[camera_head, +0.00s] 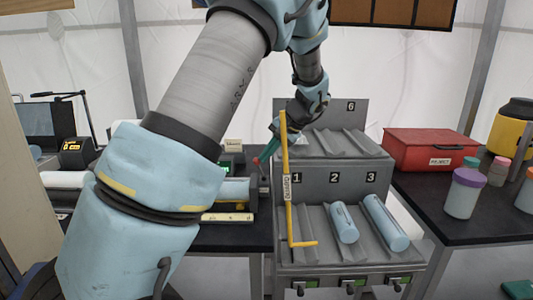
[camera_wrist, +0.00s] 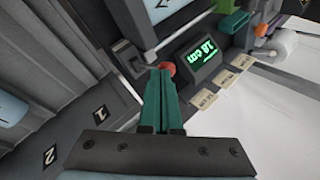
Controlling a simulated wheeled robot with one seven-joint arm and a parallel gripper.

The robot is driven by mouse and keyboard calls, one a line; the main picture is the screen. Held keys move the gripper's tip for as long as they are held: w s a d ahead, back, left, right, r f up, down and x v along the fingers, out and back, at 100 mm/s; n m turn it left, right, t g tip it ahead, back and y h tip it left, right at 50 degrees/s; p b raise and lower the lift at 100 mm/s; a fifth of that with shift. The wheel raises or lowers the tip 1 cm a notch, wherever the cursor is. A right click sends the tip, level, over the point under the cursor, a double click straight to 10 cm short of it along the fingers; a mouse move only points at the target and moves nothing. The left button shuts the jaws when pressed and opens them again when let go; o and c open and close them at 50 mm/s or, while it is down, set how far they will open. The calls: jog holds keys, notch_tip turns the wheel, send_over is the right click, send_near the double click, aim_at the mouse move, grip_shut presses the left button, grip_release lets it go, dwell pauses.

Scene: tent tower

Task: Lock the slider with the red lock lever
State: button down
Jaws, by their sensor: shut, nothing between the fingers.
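The red lock lever shows as a round red knob (camera_wrist: 168,67) right at the tips of my gripper (camera_wrist: 164,76) in the wrist view. My gripper's green fingers are closed together and empty. I cannot tell whether they touch the knob. In the head view, the red knob (camera_head: 256,161) shows just below left of my gripper (camera_head: 262,157). The measuring device has a display (camera_wrist: 201,48) reading about 18 cm in green. A grey block with a light rod (camera_wrist: 128,55), possibly the slider, lies left of the knob.
A grey numbered rack (camera_head: 330,175) stands to the right, with blue cylinders (camera_head: 344,223) in slots 2 and 3. A yellow L-shaped gauge (camera_head: 287,190) stands before slot 1. A red box (camera_head: 430,150) and jars (camera_head: 464,193) are on the right table.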

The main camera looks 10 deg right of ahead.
jog(key=shift+a, duration=0.1)
jog(key=shift+w+a+f+h+b, duration=0.2)
jog(key=shift+w+a+h+b, duration=0.1)
jog(key=shift+a+h+b, duration=0.25)
jog(key=shift+a, duration=0.45)
jog(key=shift+a+f, duration=0.1)
